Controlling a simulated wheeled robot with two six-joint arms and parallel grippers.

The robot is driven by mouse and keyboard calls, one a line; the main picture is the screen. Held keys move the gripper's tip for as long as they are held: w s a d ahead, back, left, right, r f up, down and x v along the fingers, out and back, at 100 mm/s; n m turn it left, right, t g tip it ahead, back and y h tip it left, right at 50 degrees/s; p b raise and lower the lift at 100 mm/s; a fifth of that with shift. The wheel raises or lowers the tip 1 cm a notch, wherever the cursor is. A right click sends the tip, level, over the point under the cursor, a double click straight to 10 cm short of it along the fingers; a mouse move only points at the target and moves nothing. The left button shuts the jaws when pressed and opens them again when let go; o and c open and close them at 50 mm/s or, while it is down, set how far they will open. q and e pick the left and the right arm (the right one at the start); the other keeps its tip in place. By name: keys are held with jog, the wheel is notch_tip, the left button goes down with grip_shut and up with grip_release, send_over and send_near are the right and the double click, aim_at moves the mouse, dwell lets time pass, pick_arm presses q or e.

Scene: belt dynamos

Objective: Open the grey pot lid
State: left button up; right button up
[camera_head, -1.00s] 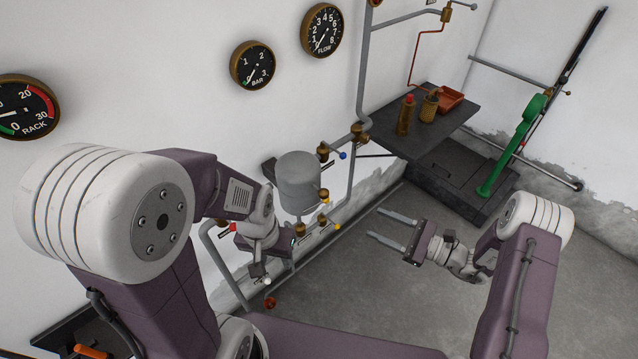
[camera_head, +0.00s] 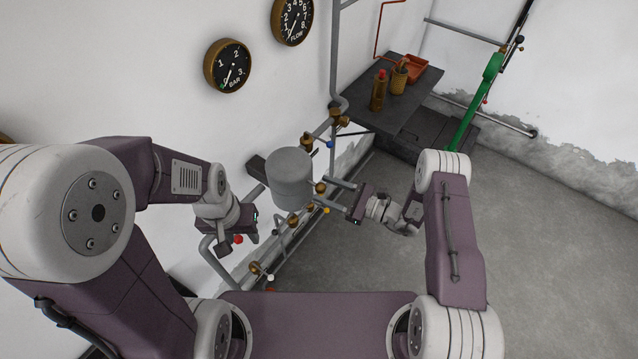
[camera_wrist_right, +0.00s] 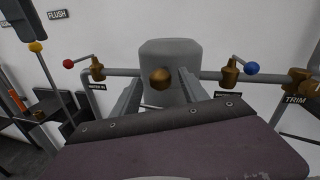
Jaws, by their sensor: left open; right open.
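The grey pot (camera_head: 289,182) is a cylinder with a rounded top, mounted on the pipework by the wall. It also shows in the right wrist view (camera_wrist_right: 172,55), with a brass knob (camera_wrist_right: 160,78) on its near face. My right gripper (camera_head: 322,192) is open at the pot's right side. In the right wrist view its fingers (camera_wrist_right: 160,88) stand left and right of the brass knob; contact cannot be told. My left gripper (camera_head: 252,226) is open, left of and below the pot, its fingers partly hidden.
Pipes with brass fittings and a blue-knobbed valve (camera_wrist_right: 251,68) and red-knobbed valve (camera_wrist_right: 68,63) flank the pot. A dark bench (camera_head: 427,84) holds bottles and a red tray behind. A green lever (camera_head: 475,100) stands at the right. Floor at right is clear.

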jog(key=shift+x, duration=1.1)
jog(key=shift+s+d, duration=0.1)
jog(key=shift+d, duration=0.15)
jog(key=shift+a, duration=0.15)
grip_shut()
